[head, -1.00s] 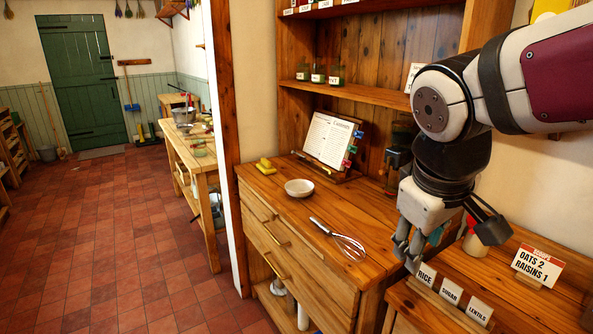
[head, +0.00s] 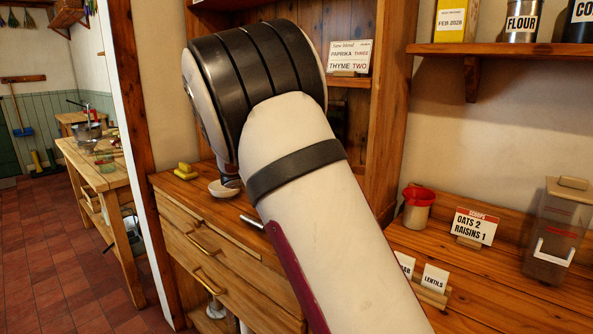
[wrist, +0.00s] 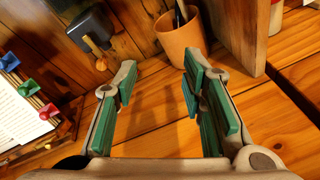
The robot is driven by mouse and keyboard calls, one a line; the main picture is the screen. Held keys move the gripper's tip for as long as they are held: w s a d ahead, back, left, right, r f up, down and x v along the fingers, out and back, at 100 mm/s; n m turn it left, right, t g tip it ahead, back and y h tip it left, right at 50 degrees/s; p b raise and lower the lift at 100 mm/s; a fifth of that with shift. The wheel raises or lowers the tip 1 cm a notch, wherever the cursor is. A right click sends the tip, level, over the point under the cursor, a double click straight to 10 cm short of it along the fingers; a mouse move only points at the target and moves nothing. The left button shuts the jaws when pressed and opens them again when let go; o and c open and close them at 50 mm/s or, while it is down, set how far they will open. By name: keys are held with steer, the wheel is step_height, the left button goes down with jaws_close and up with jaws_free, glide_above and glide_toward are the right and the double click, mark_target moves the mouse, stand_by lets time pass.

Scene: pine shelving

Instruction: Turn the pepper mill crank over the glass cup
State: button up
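A dark box with a crank arm and wooden knob, which looks like the pepper mill (wrist: 93,26), is at the upper left of the wrist view, against the wooden back wall. My gripper (wrist: 158,82) is open and empty. Its green-padded fingers are spread above the wooden counter (wrist: 150,122), apart from the mill and to its lower right in the picture. In the head view my arm hides the gripper and the mill. I cannot make out the glass cup in either view.
A terracotta pot (wrist: 181,42) with thin utensils stands just beyond my fingers, beside an upright wooden panel (wrist: 236,35). A sheet with coloured clips (wrist: 20,118) is at the left. In the head view, a white bowl (head: 224,190) and yellow object (head: 186,171) sit on the counter.

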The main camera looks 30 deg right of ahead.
steer(key=w+a+f+n+t+h+b, duration=0.25)
steer(key=w+n, duration=0.25)
steer(key=w, duration=0.4)
steer(key=shift+t+y, duration=0.25)
steer(key=shift+t, duration=0.1)
steer(key=x, duration=0.6)
steer(key=b+x, duration=0.1)
steer(key=x, duration=0.6)
steer(key=shift+w+d+f, duration=0.2)
steer(key=shift+f, duration=0.05)
steer(key=shift+c, duration=0.4)
jaws_close()
